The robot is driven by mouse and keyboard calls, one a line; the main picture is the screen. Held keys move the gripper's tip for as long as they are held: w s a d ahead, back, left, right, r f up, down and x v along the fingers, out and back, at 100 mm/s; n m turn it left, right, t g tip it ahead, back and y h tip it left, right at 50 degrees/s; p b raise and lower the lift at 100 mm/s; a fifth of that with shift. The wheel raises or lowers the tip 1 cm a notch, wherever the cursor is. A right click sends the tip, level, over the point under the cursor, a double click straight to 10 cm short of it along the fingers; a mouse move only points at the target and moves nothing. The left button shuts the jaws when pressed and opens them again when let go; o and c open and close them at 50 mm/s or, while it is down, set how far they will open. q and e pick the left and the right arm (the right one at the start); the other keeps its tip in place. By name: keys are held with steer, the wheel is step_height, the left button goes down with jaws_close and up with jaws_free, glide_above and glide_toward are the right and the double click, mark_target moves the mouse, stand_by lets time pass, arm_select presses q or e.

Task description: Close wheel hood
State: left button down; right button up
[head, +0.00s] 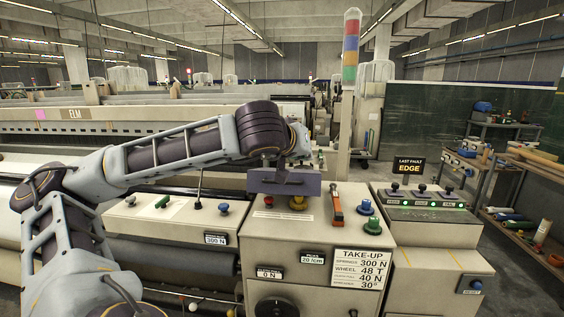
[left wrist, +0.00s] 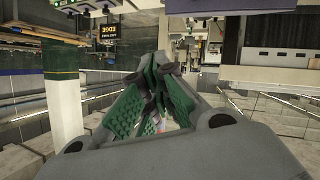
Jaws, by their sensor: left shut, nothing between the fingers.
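A flat purple-grey plate (head: 310,187), which looks like the wheel hood, stands roughly upright on top of the take-up cabinet (head: 262,240). A yellow knob (head: 298,203) shows just below it. My left arm reaches across from the left, and my left gripper (head: 281,178) is at the plate, overlapping its middle. I cannot tell whether it touches the plate. In the left wrist view the gripper's green-padded fingers (left wrist: 165,78) are together with nothing between them. My right gripper is not in view.
A button console (head: 428,205) is farther right. Loom beams run behind my arm.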

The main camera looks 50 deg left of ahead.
arm_select(q)
steer(key=w+a+r+n+g+h+p, duration=0.2)
steer(key=w+a+r+n+h+p, duration=0.15)
steer(key=w+r+p, duration=0.85)
steer(key=a+f+g+p, duration=0.3)
steer(key=a+f+g, duration=0.2)
steer(key=a+f, duration=0.4)
steer(key=s+a+f+m+g, duration=0.2)
steer(key=s+a+m+g, duration=0.1)
steer(key=s+a, duration=0.1)
steer(key=shift+s, duration=0.25)
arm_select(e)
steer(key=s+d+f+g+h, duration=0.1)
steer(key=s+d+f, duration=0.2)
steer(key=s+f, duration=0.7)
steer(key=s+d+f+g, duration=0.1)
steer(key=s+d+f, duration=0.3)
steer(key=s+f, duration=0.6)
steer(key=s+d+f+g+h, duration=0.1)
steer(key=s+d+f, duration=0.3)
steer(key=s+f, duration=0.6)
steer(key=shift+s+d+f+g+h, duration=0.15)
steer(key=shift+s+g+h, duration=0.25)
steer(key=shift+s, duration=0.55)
